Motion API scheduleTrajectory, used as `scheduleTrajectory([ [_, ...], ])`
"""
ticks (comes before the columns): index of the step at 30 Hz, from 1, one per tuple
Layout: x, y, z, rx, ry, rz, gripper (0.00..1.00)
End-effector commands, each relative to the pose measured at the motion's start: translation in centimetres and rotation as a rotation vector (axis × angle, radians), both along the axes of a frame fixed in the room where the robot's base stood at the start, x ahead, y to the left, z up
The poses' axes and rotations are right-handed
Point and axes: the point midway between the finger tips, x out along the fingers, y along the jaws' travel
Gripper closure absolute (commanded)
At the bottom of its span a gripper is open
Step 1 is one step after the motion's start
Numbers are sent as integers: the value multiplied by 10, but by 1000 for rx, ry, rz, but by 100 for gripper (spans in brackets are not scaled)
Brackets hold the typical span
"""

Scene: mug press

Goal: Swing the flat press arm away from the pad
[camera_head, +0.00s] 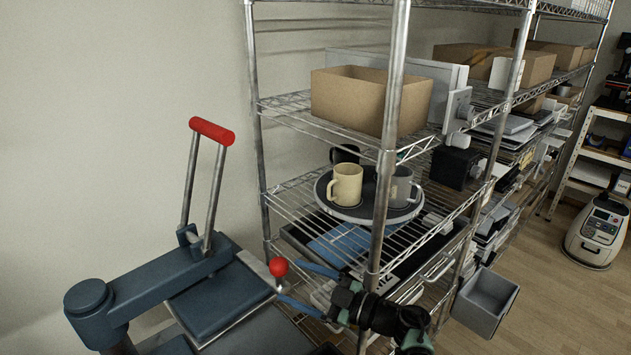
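The press (175,289) stands at the lower left, with a round blue-grey pivot cap at its left end. Its flat press arm (210,298) extends to the right over the base, with a pale layer showing under its edge. The pad is mostly or wholly hidden beneath it. A tall lever with a red grip (212,131) rises from the arm. A red ball knob (279,267) on a short stem stands at the arm's right side. My gripper (289,281) reaches in from the right, its two blue fingers spread. The knob is at the fingertips; contact cannot be told.
A wire shelf rack (384,184) stands close behind and right, its front post near my gripper. It bears a round tray (345,214) with mugs and a cardboard box (365,103). The wall at left is bare.

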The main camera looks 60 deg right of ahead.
Motion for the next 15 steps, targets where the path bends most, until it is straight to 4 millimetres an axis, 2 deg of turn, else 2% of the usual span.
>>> scheduleTrajectory([
  [1, -11, 0, 0, -1, 0, -3, 18],
  [6, -33, 1, 0, -1, -1, 0, 18],
  [15, -42, 2, 1, -1, -1, 2, 18],
])
